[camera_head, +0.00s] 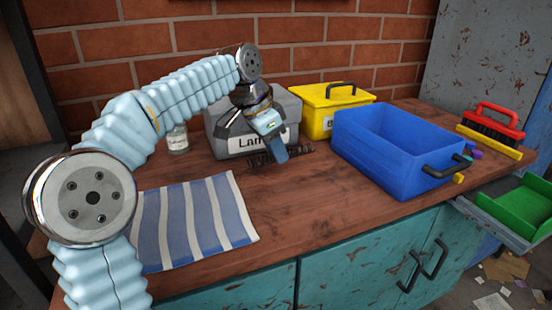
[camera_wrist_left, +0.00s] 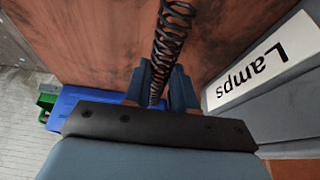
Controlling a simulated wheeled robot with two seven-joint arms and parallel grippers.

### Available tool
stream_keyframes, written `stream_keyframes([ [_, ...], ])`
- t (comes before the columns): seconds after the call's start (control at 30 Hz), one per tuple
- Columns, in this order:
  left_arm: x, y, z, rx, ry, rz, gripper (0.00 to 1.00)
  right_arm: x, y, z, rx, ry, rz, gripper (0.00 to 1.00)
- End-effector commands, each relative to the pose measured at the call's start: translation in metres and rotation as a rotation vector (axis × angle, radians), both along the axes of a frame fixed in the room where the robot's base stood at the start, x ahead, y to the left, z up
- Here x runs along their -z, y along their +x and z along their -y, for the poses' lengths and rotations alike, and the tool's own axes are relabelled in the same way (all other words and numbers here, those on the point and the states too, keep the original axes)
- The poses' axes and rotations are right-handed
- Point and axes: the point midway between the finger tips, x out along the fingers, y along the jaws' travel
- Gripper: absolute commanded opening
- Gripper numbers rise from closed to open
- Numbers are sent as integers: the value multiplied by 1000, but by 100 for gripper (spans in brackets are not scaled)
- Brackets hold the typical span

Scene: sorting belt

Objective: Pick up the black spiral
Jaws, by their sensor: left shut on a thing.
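The black spiral (camera_wrist_left: 172,35) is a dark coil. In the left wrist view it runs from the top edge down between the two blue fingers of my left gripper (camera_wrist_left: 160,88). The gripper is shut on it. In the head view my left gripper (camera_head: 278,158) points down in front of the grey box, and the spiral (camera_head: 300,152) shows on both sides of the fingers, lying roughly level close to the wooden worktop (camera_head: 310,200). I cannot tell whether it touches the worktop. My right gripper is in neither view.
A grey box labelled Lamps (camera_head: 228,140) stands just behind the gripper. A yellow box (camera_head: 318,110) and an open blue bin (camera_head: 385,152) stand to the right. A striped cloth (camera_head: 195,220) lies front left. A red-handled brush (camera_head: 492,122) is far right. The front middle worktop is clear.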

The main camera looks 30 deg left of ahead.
Motion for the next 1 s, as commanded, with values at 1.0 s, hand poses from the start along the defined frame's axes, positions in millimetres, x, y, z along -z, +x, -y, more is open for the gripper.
stream_keyframes([
  [1.0,-92,-113,74,1,1,-1,0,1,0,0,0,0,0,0],
])
